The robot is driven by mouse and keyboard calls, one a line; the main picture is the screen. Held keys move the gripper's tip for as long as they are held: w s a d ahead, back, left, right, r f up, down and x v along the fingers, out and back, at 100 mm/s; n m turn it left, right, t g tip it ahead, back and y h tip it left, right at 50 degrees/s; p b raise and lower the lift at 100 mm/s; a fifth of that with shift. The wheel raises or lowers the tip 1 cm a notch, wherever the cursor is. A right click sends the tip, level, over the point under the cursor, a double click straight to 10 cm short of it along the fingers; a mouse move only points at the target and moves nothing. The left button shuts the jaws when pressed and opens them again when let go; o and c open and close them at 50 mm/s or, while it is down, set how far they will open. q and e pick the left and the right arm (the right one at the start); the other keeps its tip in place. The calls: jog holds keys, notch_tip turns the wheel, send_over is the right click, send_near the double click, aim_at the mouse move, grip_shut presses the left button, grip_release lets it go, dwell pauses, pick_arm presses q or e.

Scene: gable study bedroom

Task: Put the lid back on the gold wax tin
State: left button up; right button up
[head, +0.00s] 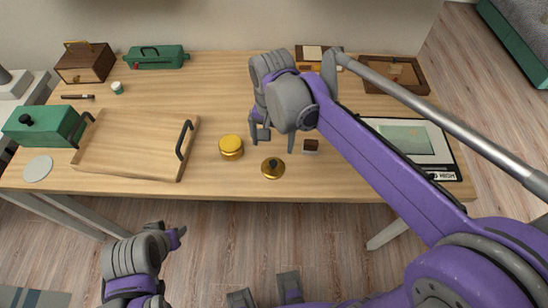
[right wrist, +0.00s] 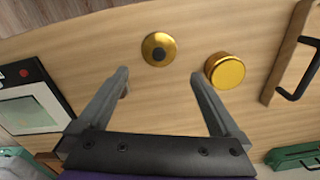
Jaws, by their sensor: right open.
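The gold lid (head: 272,175), a flat disc with a dark knob, lies on the table near its front edge. It also shows in the right wrist view (right wrist: 148,51). The gold wax tin (head: 231,147), a short round cylinder, stands just left of the lid in the head view, apart from it. In the right wrist view the tin (right wrist: 225,71) is right of the lid. My right gripper (head: 275,147) is open and empty above the table, behind the lid; its fingers (right wrist: 160,80) point towards it. My left gripper (head: 177,237) is low, off the table's front; its jaw opening is unclear.
A wooden tray (head: 130,142) with dark handles lies left of the tin. A framed picture (head: 410,140) lies at the right. Green boxes (head: 45,125) and a wooden box (head: 85,62) stand further left.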

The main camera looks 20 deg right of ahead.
jog(key=shift+a, duration=0.1)
send_over(273, 163)
notch_tip(273, 163, down, 5)
jog(key=shift+w+a, duration=0.1)
jog(key=shift+f, duration=0.3)
dwell(0.4)
notch_tip(273, 163, down, 5)
jog(key=shift+f+b, duration=0.1)
jog(key=shift+b, duration=0.2)
jog(key=c, duration=1)
jog(key=shift+c, duration=0.2)
